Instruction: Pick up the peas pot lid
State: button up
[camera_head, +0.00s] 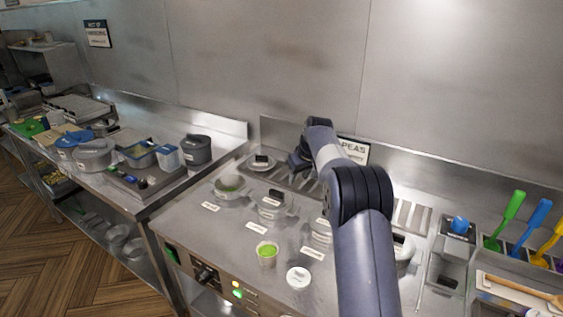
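A round lid with a dark knob (261,161) lies at the back of the counter, left of my gripper. An uncovered pot with pale green contents (229,187) stands in front of it; I cannot read its label. A covered pot with a dark knob (272,205) stands to its right, and another pot (320,234) is partly hidden by my arm. Which lid belongs to the peas pot is not clear. My gripper (297,162) is over the back slatted rack, right of the lying lid and apart from it. Its fingers are too small and dark to read.
A sign reading PEAS (354,151) is on the back wall behind my arm. A green-filled cup (267,253) and a white-topped cup (298,278) stand at the front. Coloured utensils (505,220) stand at right. The left counter holds pots and trays.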

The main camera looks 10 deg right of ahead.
aim_at(259, 162)
jog(key=i+j+z, duration=0.15)
jog(key=j+z, duration=0.2)
jog(key=z, duration=0.15)
jog(key=i+j+z, duration=0.1)
jog(key=j+z, duration=0.7)
jog(key=j, duration=2.45)
jog(key=i+j, duration=0.05)
